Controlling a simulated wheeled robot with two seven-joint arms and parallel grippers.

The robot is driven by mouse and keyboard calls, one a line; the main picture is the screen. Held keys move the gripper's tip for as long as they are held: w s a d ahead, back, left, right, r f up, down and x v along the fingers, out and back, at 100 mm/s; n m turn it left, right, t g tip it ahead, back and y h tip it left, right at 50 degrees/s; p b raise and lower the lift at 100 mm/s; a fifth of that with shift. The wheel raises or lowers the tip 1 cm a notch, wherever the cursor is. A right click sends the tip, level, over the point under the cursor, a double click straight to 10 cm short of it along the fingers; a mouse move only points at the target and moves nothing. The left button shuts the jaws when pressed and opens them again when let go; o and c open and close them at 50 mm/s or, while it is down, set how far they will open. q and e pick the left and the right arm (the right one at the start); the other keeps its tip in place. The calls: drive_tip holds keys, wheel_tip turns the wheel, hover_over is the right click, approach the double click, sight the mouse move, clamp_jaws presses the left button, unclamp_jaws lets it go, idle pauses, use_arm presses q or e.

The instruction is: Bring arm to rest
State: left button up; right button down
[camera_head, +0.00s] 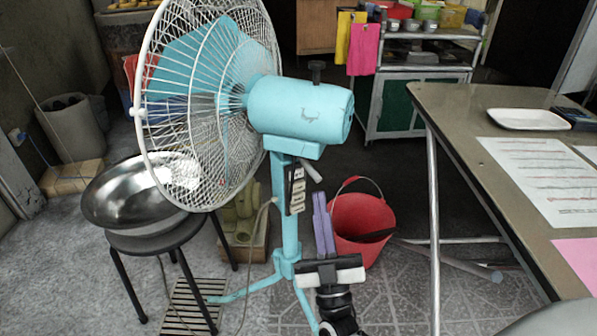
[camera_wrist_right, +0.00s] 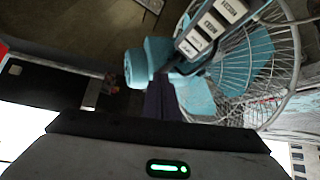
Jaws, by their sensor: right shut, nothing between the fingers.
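My right gripper (camera_head: 323,228) shows at the lower middle of the head view, with its purple fingers pointing up and closed together on nothing. It is in front of the turquoise stand fan (camera_head: 300,108), just right of the fan's pole, and left of the red bucket (camera_head: 362,222). In the right wrist view, the closed fingers (camera_wrist_right: 160,98) are dark, and the fan (camera_wrist_right: 262,60) with its row of switches fills the upper right. I cannot tell whether the gripper touches the fan. My left gripper is in neither view.
A table (camera_head: 450,125) with papers and a white tray (camera_head: 528,119) stands at the right. A metal bowl (camera_head: 125,205) sits on a stool (camera_head: 160,240) at the left. A metal cart (camera_head: 410,95) stands at the back. Some tiled floor (camera_head: 400,290) is clear below the bucket.

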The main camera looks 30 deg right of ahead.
drive_tip(key=shift+y, duration=0.3)
